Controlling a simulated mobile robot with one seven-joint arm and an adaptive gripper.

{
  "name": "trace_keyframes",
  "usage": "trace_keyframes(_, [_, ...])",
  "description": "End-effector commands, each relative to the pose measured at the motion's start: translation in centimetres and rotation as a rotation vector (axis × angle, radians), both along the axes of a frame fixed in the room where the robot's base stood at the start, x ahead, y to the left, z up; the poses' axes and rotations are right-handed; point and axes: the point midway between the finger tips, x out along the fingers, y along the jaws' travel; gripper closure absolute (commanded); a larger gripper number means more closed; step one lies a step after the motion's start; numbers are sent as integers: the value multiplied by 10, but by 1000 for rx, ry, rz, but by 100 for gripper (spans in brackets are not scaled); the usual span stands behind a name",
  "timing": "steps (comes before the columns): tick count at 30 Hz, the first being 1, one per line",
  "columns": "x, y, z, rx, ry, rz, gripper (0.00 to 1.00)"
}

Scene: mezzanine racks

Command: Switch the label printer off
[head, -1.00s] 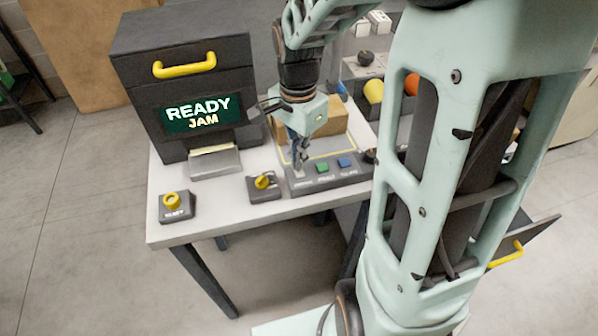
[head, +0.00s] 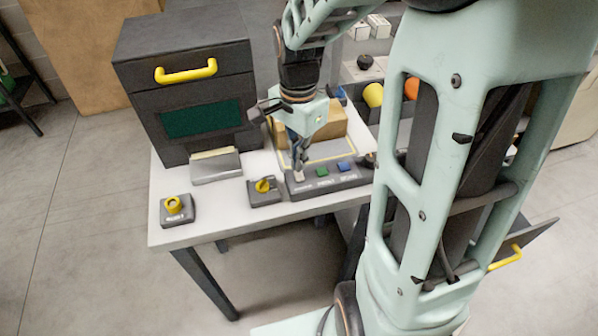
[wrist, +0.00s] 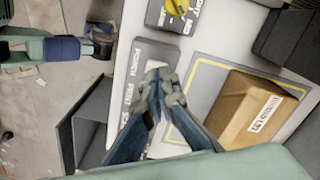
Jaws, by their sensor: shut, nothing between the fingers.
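The label printer (head: 190,85) is a dark cabinet with a yellow handle (head: 187,71) at the table's back left. Its green screen (head: 201,118) is blank. A grey panel (head: 325,183) in front carries a pale button at its left end, a green button (head: 322,172) and a blue button (head: 344,166). My gripper (head: 299,172) is shut and empty, pointing down at the panel's left end, by the pale button. Whether its tips touch the button I cannot tell. In the wrist view the shut fingertips (wrist: 161,84) cover part of the panel (wrist: 154,54).
A box with a yellow rotary knob (head: 264,186) stands left of the panel; another with a round yellow knob (head: 173,204) stands at the front left corner. A cardboard box (wrist: 250,105) lies on a yellow-outlined pad behind the panel.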

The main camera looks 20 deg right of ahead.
Motion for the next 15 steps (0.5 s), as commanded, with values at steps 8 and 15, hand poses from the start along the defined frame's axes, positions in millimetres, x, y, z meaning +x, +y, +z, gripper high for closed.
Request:
trace_keyframes(8, [1,0,27,0,-2,1,100])
trace_keyframes(15, [1,1,46,0,-2,1,100])
